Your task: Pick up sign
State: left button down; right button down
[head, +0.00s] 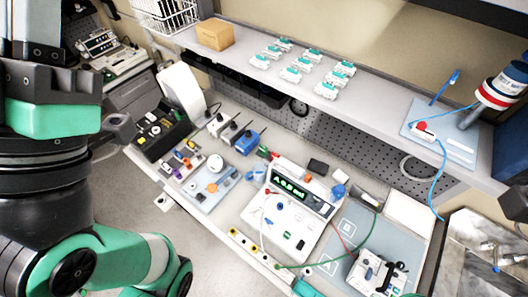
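No object is clearly marked as the sign. A plain white upright panel (182,95) leans at the back left of the workbench, and I cannot tell whether it is the sign. A flat white plate (408,215) lies at the right end of the bench. My own black and green arm links fill the left side of the head view. Neither gripper can be made out, and nothing is seen held.
The workbench holds a white device with a green display (290,190), a black box (158,135) and a blue-grey mat (345,245). Above, a shelf carries a cardboard box (215,34), several small white-green modules (290,74) and a blue tray (455,145).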

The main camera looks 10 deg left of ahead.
dwell(0.4)
jog(key=c, duration=0.7)
grip_release()
